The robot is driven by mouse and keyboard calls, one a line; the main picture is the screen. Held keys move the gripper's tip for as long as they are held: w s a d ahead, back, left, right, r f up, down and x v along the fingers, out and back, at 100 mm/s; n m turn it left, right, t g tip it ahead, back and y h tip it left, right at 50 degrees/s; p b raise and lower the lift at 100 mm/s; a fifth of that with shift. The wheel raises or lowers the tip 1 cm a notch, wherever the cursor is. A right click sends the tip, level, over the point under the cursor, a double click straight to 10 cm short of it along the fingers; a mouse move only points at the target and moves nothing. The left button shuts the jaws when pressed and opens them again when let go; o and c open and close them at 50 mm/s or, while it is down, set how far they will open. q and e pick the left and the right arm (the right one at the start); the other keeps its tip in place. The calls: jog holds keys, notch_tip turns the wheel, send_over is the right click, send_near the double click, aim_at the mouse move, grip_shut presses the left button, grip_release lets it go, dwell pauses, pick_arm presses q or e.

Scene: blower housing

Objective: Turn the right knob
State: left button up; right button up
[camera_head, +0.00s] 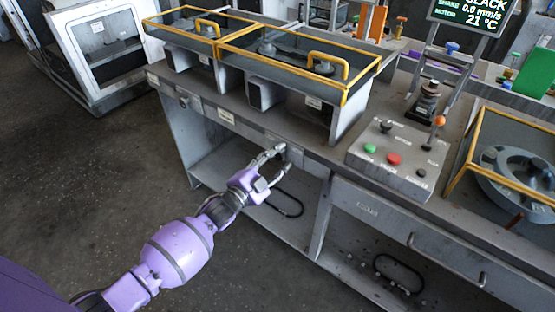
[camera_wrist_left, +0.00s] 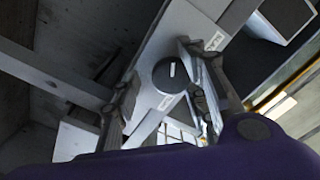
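A round black knob (camera_wrist_left: 171,75) with a white pointer mark sits on the grey front rail of the bench in the left wrist view. My left gripper (camera_wrist_left: 159,60) is open, with one finger on either side of this knob; I cannot tell whether they touch it. In the head view my left gripper (camera_head: 285,158) is at the bench's front edge and hides that part of the rail. Another small dark knob (camera_head: 183,102) shows farther left on the rail. My right gripper is not in view.
Yellow-framed housings (camera_head: 345,92) stand on the bench above the rail. A control box (camera_head: 398,160) with coloured buttons and an orange-topped lever is to the right. An open shelf (camera_head: 225,172) lies below the rail. The floor (camera_head: 90,165) at left is clear.

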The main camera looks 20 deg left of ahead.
pick_arm(q)
jog(key=shift+a, duration=0.15)
jog(key=v, duration=1.2)
jog(key=shift+r, duration=0.1)
jog(key=s+d+f+n+g+y+p, duration=0.1)
jog(key=s+f+n+g+y+p, duration=0.3)
jog(key=s+f+n, duration=0.7)
jog(key=s+d+f+n+g+y+p, duration=0.1)
jog(key=s+d+g+p, duration=0.1)
jog(key=s, duration=2.1)
jog(key=shift+s+d+n+g+y+p, duration=0.2)
jog(key=shift+d+n+g+y+p, duration=0.2)
jog(key=shift+g+p, duration=0.55)
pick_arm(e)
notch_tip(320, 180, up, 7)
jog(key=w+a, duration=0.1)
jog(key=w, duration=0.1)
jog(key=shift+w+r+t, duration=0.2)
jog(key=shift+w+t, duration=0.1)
